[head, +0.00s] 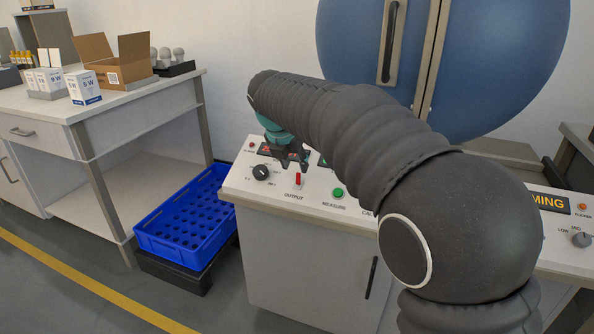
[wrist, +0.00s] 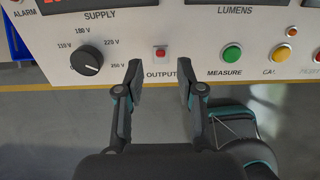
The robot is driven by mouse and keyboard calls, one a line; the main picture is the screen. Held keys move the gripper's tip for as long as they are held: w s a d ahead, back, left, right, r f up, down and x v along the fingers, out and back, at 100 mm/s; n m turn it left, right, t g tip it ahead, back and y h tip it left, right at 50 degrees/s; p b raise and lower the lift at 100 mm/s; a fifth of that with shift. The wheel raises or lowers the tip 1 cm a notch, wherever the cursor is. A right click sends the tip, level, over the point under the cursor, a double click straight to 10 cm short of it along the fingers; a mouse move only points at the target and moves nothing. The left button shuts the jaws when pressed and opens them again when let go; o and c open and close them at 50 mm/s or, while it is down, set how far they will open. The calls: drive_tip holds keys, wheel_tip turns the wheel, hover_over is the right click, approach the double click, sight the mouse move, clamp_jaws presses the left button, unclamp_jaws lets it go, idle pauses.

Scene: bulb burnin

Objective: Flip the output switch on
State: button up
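The output switch is a small red lever (head: 298,179) above the OUTPUT label on the white sloping panel. It shows in the wrist view as a red piece (wrist: 160,53) on a pale plate, seen nearly end-on. My gripper (head: 292,160) hangs over the panel close to the switch. In the wrist view my gripper (wrist: 161,82) is open, with one finger on each side of the OUTPUT label and nothing between them. The switch lies just beyond the fingertips and appears apart from them. I cannot tell which position the lever is in.
Left of the switch is the black supply knob (wrist: 87,61); right are the green MEASURE button (wrist: 232,53) and a yellow button (wrist: 283,53). A blue crate (head: 183,226) stands left of the console. A bench with cartons (head: 120,62) is further left.

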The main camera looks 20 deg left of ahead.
drive_tip(key=v, duration=0.7)
idle(0.3)
drive_tip(key=s+d+f+m+g, duration=0.1)
drive_tip(key=s+d+f+m, duration=0.2)
drive_tip(key=m, duration=0.5)
drive_tip(key=s+d+f+m+g, duration=0.1)
drive_tip(key=s+d+f+m, duration=0.1)
drive_tip(key=f+m, duration=0.4)
drive_tip(key=s+d+f+m, duration=0.1)
drive_tip(key=s+d+m, duration=0.6)
drive_tip(key=d, duration=0.3)
drive_tip(key=s+d+f+m+t, duration=0.1)
drive_tip(key=s+d+m, duration=0.6)
drive_tip(key=d, duration=0.4)
drive_tip(key=s+d+f+m, duration=0.1)
drive_tip(key=s+d+m, duration=0.6)
drive_tip(key=d, duration=0.3)
drive_tip(key=shift+s+d+f+t, duration=0.35)
drive_tip(key=shift+s+d+t, duration=0.05)
drive_tip(key=shift+s, duration=0.15)
